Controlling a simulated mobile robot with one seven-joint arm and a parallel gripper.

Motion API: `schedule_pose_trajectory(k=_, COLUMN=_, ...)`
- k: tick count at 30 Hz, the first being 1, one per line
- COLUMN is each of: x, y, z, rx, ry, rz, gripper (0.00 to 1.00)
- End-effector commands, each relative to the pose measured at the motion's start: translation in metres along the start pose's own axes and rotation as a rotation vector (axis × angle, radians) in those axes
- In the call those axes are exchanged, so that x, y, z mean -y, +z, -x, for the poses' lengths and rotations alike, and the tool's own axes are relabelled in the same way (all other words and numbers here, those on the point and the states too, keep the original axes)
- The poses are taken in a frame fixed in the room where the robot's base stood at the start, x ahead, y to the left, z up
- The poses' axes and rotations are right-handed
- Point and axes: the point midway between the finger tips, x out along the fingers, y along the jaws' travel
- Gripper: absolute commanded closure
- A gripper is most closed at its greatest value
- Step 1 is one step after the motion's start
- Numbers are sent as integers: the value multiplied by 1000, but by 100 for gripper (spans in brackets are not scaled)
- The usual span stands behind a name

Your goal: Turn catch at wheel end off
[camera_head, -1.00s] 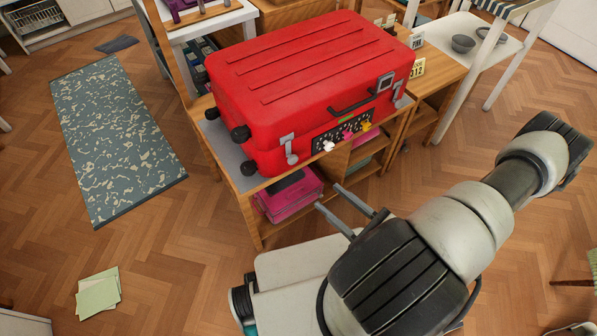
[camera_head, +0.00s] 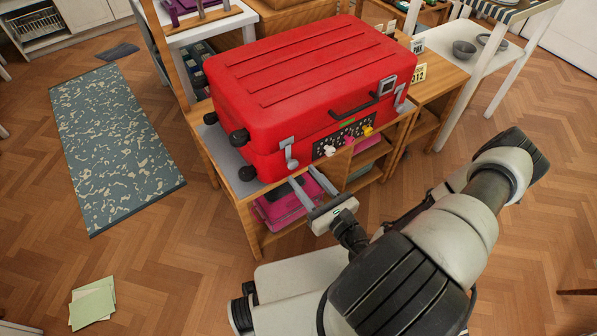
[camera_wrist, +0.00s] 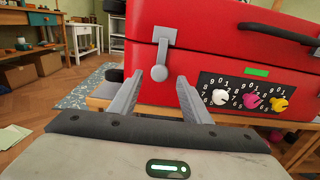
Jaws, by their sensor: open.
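The red suitcase (camera_head: 300,85) lies flat on a wooden shelf unit, its front side facing my arm. The catch at the wheel end (camera_head: 289,153) is a grey lever with a round lower end, near the black wheels (camera_head: 240,137). In the wrist view this catch (camera_wrist: 164,52) hangs straight down across the seam, just ahead of my fingers. My gripper (camera_head: 307,186) is open and empty, in front of and slightly below the catch, apart from it. In the wrist view its two fingers (camera_wrist: 170,88) spread to either side below the catch.
A dial panel with white, pink and yellow knobs (camera_wrist: 251,101) sits right of the catch, with a green strip (camera_wrist: 257,72) above it. A second catch (camera_head: 400,95) is at the far end. A pink box (camera_head: 285,208) stands on the shelf below.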

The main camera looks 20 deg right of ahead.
Motion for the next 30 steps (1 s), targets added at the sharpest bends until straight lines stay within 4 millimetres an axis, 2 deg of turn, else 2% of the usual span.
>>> schedule_pose_trajectory(k=3, x=0, y=-1, z=-19, rx=1, ry=1, rz=0, gripper=56)
schedule_pose_trajectory(k=7, x=0, y=0, z=-32, rx=0, ry=1, rz=1, gripper=56)
schedule_pose_trajectory(k=18, x=0, y=0, z=-37, rx=-1, ry=0, rz=0, gripper=56)
schedule_pose_trajectory(k=20, x=0, y=0, z=-37, rx=0, ry=0, rz=0, gripper=65)
schedule_pose_trajectory(k=25, x=0, y=0, z=-37, rx=0, ry=0, rz=0, gripper=94)
schedule_pose_trajectory(k=30, x=0, y=0, z=-37, rx=0, ry=0, rz=-5, gripper=96)
